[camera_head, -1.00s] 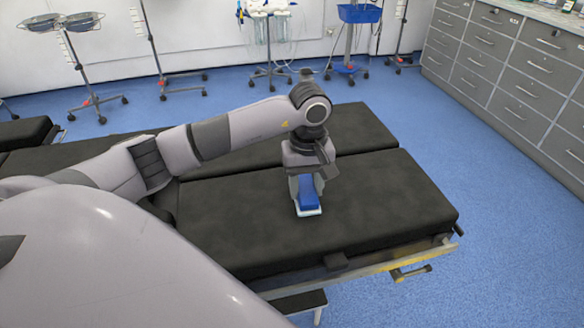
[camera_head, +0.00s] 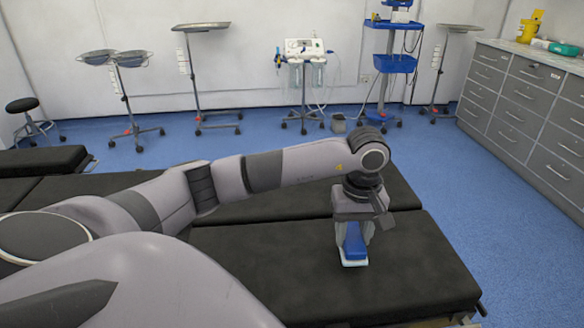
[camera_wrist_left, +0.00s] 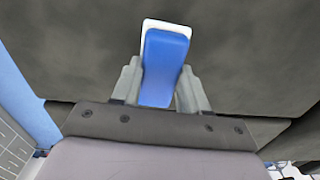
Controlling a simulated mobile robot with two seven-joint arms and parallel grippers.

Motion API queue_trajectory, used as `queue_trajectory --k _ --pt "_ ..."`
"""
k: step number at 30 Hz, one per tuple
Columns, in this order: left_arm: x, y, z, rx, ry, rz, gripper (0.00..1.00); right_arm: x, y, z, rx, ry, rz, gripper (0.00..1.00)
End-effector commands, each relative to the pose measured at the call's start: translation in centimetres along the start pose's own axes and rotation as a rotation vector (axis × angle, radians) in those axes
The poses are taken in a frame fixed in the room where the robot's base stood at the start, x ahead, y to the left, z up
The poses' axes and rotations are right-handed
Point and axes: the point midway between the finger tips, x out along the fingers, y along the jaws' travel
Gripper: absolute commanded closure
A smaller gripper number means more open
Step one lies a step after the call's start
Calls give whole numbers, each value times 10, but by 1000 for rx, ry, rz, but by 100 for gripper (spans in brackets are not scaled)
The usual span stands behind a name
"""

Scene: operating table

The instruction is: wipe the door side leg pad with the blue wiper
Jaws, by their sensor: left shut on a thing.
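The blue wiper (camera_head: 352,243) has a pale base and stands upright in my left gripper (camera_head: 353,230), which is shut on it. In the left wrist view the wiper (camera_wrist_left: 164,66) sits between both fingers (camera_wrist_left: 160,88), with its white edge showing beyond the blue body. The wiper's base is at the top of the near black leg pad (camera_head: 420,272); I cannot tell whether it presses on it. A second black leg pad (camera_head: 280,206) lies beyond a seam. Which pad is on the door side is not shown. My right gripper is not in view.
Grey drawer cabinets (camera_head: 530,110) stand at the right. Wheeled stands (camera_head: 303,85) and a blue cart (camera_head: 393,64) are along the back wall. Blue floor (camera_head: 460,175) lies open between table and cabinets. The near pad is bare around the wiper.

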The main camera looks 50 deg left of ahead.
Motion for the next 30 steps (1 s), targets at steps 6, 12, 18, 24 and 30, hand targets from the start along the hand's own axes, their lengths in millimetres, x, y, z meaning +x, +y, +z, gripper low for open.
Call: queue_trajectory --k 6,12,18,24,30 --pt "-22 -1 3 -5 -3 -5 95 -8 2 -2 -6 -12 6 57" --pt "-40 -2 4 -11 -2 -5 95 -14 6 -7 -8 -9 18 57" --pt "-54 -2 6 -16 -3 -5 95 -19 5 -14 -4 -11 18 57" --pt "-56 -2 7 -18 -3 -5 95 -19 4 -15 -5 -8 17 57" --pt "-56 -2 7 -18 -3 -5 95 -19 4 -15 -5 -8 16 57"
